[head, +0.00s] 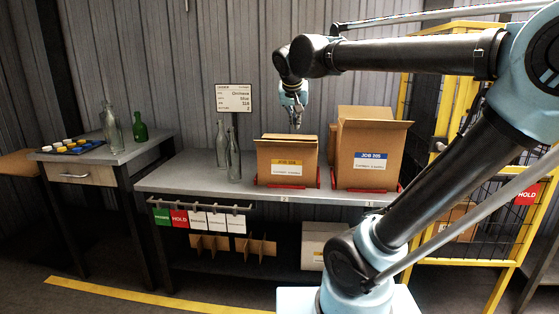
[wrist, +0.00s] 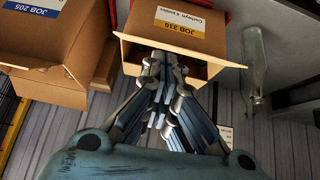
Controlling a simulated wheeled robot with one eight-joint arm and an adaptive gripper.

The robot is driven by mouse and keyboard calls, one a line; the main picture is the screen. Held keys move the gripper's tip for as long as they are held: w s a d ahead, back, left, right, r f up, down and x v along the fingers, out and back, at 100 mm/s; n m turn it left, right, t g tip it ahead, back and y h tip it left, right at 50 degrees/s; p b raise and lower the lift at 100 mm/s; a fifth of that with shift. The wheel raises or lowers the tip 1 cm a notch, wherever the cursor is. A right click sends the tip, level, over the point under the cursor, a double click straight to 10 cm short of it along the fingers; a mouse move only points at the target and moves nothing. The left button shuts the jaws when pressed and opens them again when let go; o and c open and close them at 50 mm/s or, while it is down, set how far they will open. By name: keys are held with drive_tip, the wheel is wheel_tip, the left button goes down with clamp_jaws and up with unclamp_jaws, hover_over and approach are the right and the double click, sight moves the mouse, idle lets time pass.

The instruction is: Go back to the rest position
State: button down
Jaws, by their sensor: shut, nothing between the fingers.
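My gripper (head: 296,124) hangs from the raised arm, pointing down, just above the open cardboard box with the yellow label (head: 287,153).
Clear bottles (head: 233,158) stand left of the boxes on the grey bench (head: 190,180). An order sign (head: 233,98) rises behind them. A green bottle (head: 140,130) is on the left table. A yellow cage (head: 445,70) stands behind my arm at the right.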

drive_tip(key=s+d+f+g, duration=0.1)
drive_tip(key=s+d+f, duration=0.3)
drive_tip(key=s+f, duration=0.3)
drive_tip(key=s+d+f+n+g, duration=0.1)
drive_tip(key=s+d+f, duration=0.4)
drive_tip(key=f, duration=0.7)
drive_tip(key=s+d+f+g+y, duration=0.1)
drive_tip(key=s+d+f+g, duration=0.2)
drive_tip(key=s+f, duration=0.6)
drive_tip(key=shift+s+d+f, duration=0.3)
drive_tip(key=shift+s+d, duration=0.1)
drive_tip(key=shift+d, duration=0.55)
drive_tip(key=shift+w+f, duration=0.2)
drive_tip(key=shift+w, duration=0.25)
